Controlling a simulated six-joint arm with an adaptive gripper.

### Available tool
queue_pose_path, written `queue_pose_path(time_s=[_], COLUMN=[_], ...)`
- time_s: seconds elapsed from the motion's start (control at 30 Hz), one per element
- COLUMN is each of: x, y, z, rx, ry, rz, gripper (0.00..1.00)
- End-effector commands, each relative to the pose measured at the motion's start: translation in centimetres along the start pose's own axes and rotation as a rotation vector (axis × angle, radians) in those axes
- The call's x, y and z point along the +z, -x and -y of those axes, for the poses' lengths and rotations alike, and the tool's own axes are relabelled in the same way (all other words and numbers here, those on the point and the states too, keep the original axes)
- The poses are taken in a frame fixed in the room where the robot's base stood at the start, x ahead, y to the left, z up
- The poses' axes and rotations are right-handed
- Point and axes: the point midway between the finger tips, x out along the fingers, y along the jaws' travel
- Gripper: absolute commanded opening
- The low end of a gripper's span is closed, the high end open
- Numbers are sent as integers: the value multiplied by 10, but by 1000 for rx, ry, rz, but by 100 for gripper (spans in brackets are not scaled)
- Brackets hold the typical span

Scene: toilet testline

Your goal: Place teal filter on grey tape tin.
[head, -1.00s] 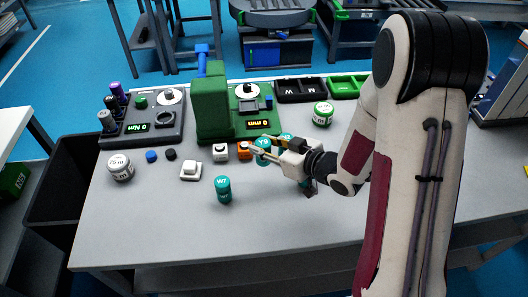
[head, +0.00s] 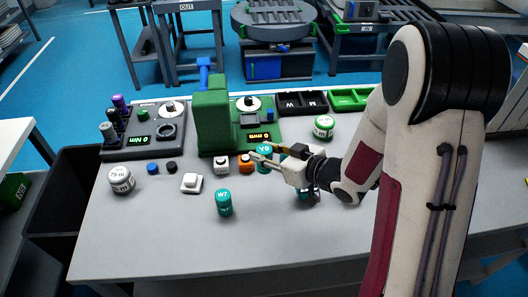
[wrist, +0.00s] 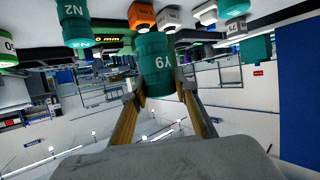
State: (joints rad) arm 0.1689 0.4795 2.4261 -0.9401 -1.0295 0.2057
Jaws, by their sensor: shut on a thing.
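My gripper (head: 262,154) is shut on a teal filter marked Y9 (head: 265,151), near the orange button block. In the wrist view, which is upside down, this filter (wrist: 156,64) sits between the fingers and looks lifted off the table. The grey tape tin (head: 121,180), with a white lid marked 75 m, stands at the left of the table, well to the left of my gripper. Another teal filter, W7 (head: 224,203), stands at the front middle. A teal filter marked N2 (wrist: 73,20) also shows in the wrist view.
White (head: 221,164) and orange (head: 246,164) button blocks stand close to my gripper. A white block (head: 191,183) and small blue (head: 153,168) and black knobs lie towards the tin. A tall green fixture (head: 212,122) stands behind. A green tape tin (head: 324,127) is at the back right.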

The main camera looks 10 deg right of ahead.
Motion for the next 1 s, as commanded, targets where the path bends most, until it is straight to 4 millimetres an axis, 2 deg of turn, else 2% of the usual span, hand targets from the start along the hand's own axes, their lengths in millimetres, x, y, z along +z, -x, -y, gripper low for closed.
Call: queue_pose_path(time_s=[0.47, 0.57, 0.77, 1.0], x=[-1, -2, -3, -17], y=[-3, -8, -24, -53], z=[6, 16, 48, 90], rx=[-12, -31, -93, -188], ry=[5, 12, 37, 79], rz=[-1, 0, -1, -1], gripper=[6, 6, 6, 6])
